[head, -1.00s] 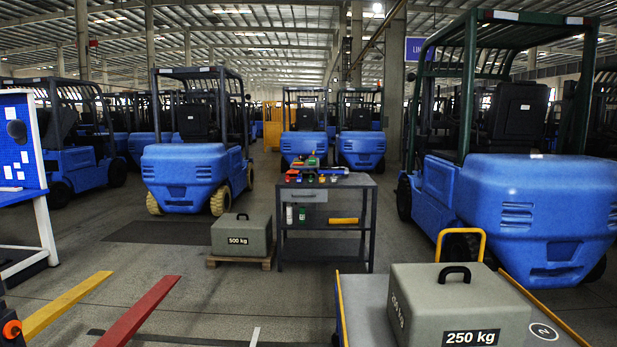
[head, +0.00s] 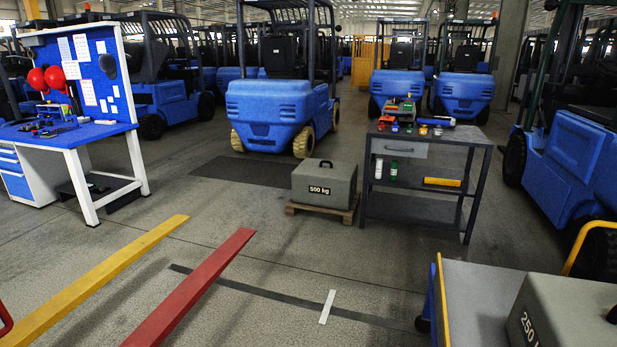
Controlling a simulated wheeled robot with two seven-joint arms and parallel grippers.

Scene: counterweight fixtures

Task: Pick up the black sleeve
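I cannot make out a black sleeve for certain in the head view. Small tools and dark items lie on the blue-topped workbench (head: 95,132) at the left, too small to tell apart. Several small coloured items, one of them dark, sit on top of the dark metal cart (head: 462,137) at the right of centre. A black rounded object (head: 108,66) hangs on the workbench's blue pegboard (head: 93,103); I cannot tell what it is. Neither of my grippers is in view.
A 500 kg weight (head: 323,184) sits on a pallet left of the cart. A yellow bar (head: 108,277) and a red bar (head: 193,285) stretch across the foreground. A platform trolley (head: 478,305) carries a 250 kg weight (head: 560,312) at the lower right. Forklifts stand behind.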

